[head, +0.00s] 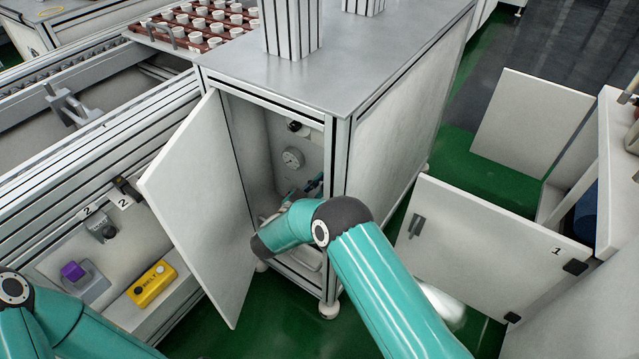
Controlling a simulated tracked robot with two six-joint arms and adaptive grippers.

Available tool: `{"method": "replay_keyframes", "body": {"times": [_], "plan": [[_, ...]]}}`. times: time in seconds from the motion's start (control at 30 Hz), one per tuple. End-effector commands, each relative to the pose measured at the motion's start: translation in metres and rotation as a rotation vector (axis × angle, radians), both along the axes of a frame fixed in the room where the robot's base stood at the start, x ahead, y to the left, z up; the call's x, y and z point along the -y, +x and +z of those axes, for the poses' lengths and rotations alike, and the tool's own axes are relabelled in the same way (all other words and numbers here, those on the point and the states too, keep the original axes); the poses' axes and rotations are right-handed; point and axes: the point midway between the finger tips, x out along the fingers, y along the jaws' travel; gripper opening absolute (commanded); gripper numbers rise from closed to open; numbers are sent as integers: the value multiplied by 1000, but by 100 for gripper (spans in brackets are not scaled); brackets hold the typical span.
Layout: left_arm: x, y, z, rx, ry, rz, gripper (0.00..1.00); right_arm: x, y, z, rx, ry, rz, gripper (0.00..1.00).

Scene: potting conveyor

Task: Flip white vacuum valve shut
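The cabinet (335,165) under the grey top stands with its white door (205,205) swung open. On its inner back panel are a round gauge (292,158) and a dark knob (294,126) above it. My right arm reaches into the opening. Dark and teal parts, seemingly my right gripper (314,184), show just below the gauge, but the fingers are too small and hidden to read. I cannot make out the white vacuum valve; my arm covers the lower part of the opening. My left arm is at the bottom left, its gripper outside the view.
A yellow box (152,284) with buttons and a purple knob (73,271) sit on the conveyor's side at left. A tray of white pots (205,22) is at the top. The open cabinet door stands left of my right arm. Another white door (485,245) marked 1 is at right.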

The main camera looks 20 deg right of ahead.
Motion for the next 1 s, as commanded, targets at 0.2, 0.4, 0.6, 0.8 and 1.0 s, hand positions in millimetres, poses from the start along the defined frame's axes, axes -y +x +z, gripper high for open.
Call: {"method": "replay_keyframes", "body": {"times": [0.2, 0.4, 0.6, 0.8, 1.0], "plan": [[0, 0, 0, 0, 0, 0, 40, -2, -1, 0, -2, -2, -1, 0], [0, 0, -1, 0, 0, 0, 40, -1, 1, -1, -28, -22, -1, 0], [0, 0, -2, 0, 0, 0, 40, -3, 5, -1, -102, -79, -2, 0], [0, 0, -5, 0, 0, 0, 40, -6, 10, -3, -223, -173, -5, 0], [0, 0, -9, 0, 0, 0, 40, -10, 17, -6, -369, -288, -6, 0]]}}
